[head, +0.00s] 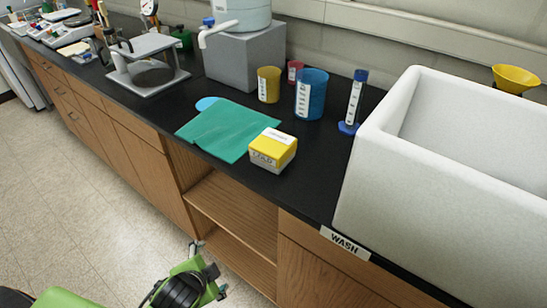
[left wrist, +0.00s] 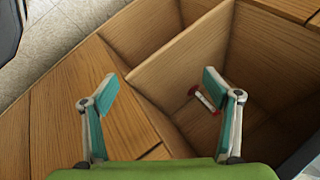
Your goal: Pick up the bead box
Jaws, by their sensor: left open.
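The bead box (head: 272,150), a small box with a yellow lid and a pale lower part with dark lettering, sits on the black counter near its front edge. It is beside the right end of a green cloth. My left gripper (head: 209,270) is low in front of the cabinets, below the counter and well apart from the box. In the left wrist view my left gripper (left wrist: 157,92) is open, with nothing between its teal fingers. The box is not in that view. My right gripper is not in view.
The green cloth (head: 228,130) lies left of the box. A yellow cup (head: 268,85), a blue beaker (head: 311,95) and a cylinder (head: 355,100) stand behind. A white sink (head: 385,165) rises at right. An open wooden cubby (left wrist: 190,65) holds a small red-and-white item (left wrist: 205,99).

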